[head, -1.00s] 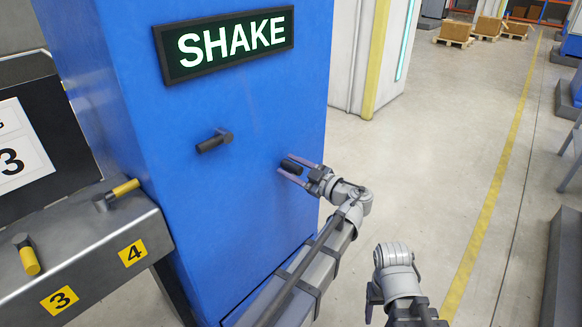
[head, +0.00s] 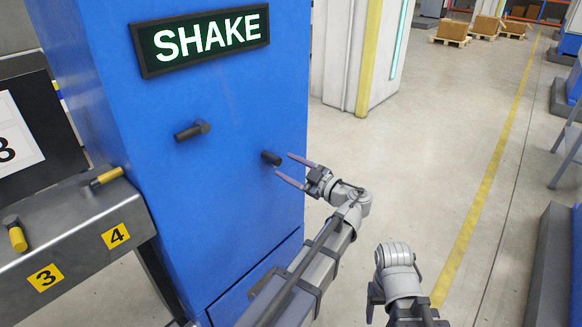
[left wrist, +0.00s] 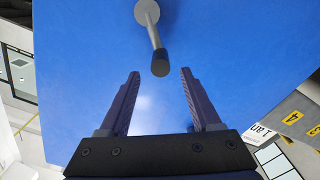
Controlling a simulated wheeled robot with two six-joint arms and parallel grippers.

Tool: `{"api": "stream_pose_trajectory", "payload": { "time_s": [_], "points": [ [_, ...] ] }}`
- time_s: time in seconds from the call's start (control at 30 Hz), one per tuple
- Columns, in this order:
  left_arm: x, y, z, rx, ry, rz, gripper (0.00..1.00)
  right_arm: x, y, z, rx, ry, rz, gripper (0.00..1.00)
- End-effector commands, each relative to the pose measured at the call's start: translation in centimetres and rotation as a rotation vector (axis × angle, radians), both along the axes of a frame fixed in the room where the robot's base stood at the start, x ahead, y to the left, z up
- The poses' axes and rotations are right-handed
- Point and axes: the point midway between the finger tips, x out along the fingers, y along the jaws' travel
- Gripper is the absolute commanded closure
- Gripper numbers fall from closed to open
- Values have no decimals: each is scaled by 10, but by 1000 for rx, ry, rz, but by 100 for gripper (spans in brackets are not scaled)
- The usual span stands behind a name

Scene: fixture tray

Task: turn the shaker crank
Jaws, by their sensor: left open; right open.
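The blue shaker cabinet (head: 225,205) has two short dark handles on its face. The left handle (head: 190,132) sits below the SHAKE sign. The right handle (head: 271,158) is close to my left gripper (head: 284,165), which is open, its fingertips just short of it. In the left wrist view a grey round hub with a rod ends in a dark grip (left wrist: 160,64). That grip stands ahead of my open, empty left fingers (left wrist: 158,95), roughly midway between them. My right gripper (head: 372,303) is low in the head view, open and away from the cabinet; its fingers barely show.
The lit SHAKE sign (head: 205,40) is above the handles. A grey bench (head: 75,235) with yellow-handled levers (head: 105,177) and tags 3 and 4 stands at the left. The floor (head: 430,150) right of the cabinet is open. Pallets with boxes are far back.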

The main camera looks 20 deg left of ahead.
Motion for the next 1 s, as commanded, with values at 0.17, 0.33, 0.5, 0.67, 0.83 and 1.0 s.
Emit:
{"api": "stream_pose_trajectory", "payload": {
  "time_s": [0.17, 0.33, 0.5, 0.67, 0.83, 1.0],
  "points": [
    [-1, 1, 0, 0, 0, 1, 36, 0, 0, 0, 0, 0, 0, 36],
    [0, 1, 0, 0, 2, 1, 41, 0, 0, 0, 0, 0, 0, 36],
    [10, -7, 9, 35, 137, 19, 60, 0, 0, 12, 0, 0, 0, 36],
    [29, -25, 24, 116, 495, 57, 78, 0, 0, 34, 0, 0, 0, 36],
    [46, -47, 37, 193, 928, 82, 98, 0, 0, 55, 0, 0, 0, 36],
    [58, -65, 46, 244, 1283, 82, 100, 0, 0, 70, 0, 0, 0, 36]
  ]
}}
